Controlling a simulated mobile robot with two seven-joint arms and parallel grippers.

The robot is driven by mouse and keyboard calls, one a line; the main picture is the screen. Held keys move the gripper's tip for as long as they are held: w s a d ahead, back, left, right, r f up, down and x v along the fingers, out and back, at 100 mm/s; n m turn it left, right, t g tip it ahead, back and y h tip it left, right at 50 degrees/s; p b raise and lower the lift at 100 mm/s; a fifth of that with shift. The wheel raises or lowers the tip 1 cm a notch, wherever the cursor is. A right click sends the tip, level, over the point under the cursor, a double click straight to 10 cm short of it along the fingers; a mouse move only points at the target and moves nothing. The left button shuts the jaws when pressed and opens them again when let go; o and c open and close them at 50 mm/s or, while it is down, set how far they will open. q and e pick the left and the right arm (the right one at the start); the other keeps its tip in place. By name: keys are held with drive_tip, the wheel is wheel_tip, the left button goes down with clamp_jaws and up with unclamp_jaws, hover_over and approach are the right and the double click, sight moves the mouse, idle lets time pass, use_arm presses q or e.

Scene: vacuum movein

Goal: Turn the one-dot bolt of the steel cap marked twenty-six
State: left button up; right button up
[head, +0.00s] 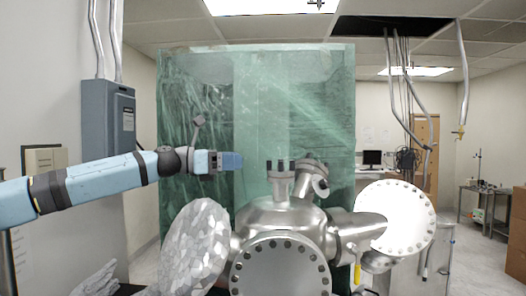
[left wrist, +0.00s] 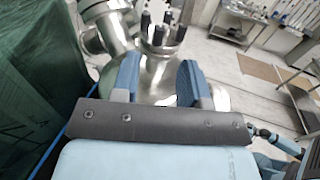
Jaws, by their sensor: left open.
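A steel vacuum chamber (head: 285,216) stands in the middle of the head view, with several flanged ports. A small upright port with dark bolts (head: 280,172) rises from its top, and a tilted one (head: 313,178) is beside it. No number or dot mark is readable, so I cannot tell which cap is twenty-six. My left gripper (head: 228,160) is left of the upright port, apart from it. In the left wrist view the left gripper (left wrist: 160,80) has its two blue fingers apart and nothing between them. A port with several dark upright bolts (left wrist: 163,30) lies beyond the fingertips. My right gripper is not in view.
A large round flange (head: 395,218) is on the chamber's right, and a foil-wrapped disc (head: 195,248) is on its left. A green translucent sheet (head: 255,110) stands behind. A grey electrical box (head: 108,117) is on the left wall. Hoses (head: 400,95) hang at the right.

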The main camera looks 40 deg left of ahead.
sight(269, 164)
use_arm(q)
drive_tip(key=shift+p+x, duration=1.95)
drive_tip(key=shift+x, duration=1.45)
drive_tip(key=shift+w+d, duration=0.2)
drive_tip(key=shift+w, duration=0.1)
clamp_jaws()
